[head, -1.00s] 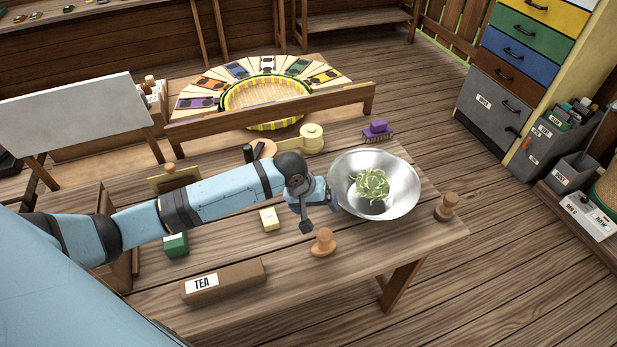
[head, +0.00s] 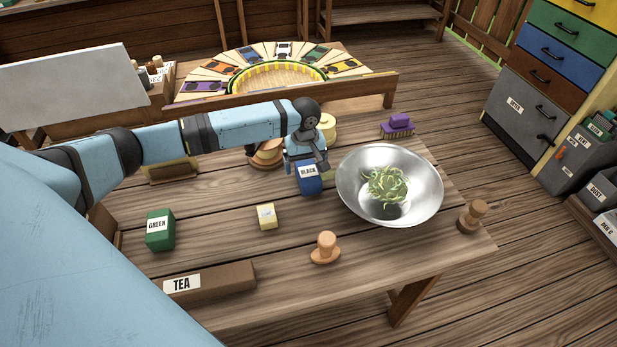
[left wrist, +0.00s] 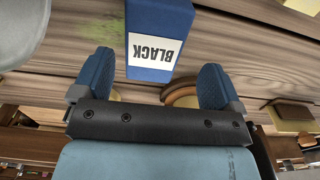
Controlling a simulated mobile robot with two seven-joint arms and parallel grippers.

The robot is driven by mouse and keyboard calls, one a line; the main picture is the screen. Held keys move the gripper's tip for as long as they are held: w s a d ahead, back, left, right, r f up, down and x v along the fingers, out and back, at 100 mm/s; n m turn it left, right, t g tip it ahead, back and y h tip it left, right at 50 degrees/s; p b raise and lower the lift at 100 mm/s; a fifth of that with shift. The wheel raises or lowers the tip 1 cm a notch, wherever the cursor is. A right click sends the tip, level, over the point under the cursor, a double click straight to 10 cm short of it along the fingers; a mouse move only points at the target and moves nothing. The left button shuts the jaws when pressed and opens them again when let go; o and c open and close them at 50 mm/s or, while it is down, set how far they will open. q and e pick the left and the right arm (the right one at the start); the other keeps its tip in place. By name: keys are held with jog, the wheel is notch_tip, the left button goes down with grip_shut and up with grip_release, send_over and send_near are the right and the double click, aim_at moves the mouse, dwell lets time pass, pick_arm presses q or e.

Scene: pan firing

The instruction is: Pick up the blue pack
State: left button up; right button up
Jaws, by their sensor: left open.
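The blue pack (head: 308,181), with a white label reading BLACK, stands on the wooden table left of the metal pan. My left gripper (head: 303,158) is open right at the pack, covering its upper part in the head view. In the left wrist view the blue pack (left wrist: 160,22) shows upside down, in line with the gap between the spread blue fingers of my left gripper (left wrist: 155,77). I see gaps between the fingers and the pack; the fingers do not grip it. My right gripper is not in view.
The metal pan (head: 425,205) holding green strands is close on the right. A green pack (head: 160,230), a small pale block (head: 266,216), a wooden knob (head: 326,248) and a TEA box (head: 210,284) stand nearer. A purple brush (head: 397,125) lies behind the pan.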

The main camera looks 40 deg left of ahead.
aim_at(308, 171)
pick_arm(q)
jog(key=f, duration=0.6)
jog(key=shift+w+d, duration=0.2)
jog(key=shift+d, duration=0.15)
jog(key=shift+r, duration=0.1)
jog(key=c, duration=1)
jog(key=shift+c, duration=0.2)
jog(key=shift+r, duration=0.1)
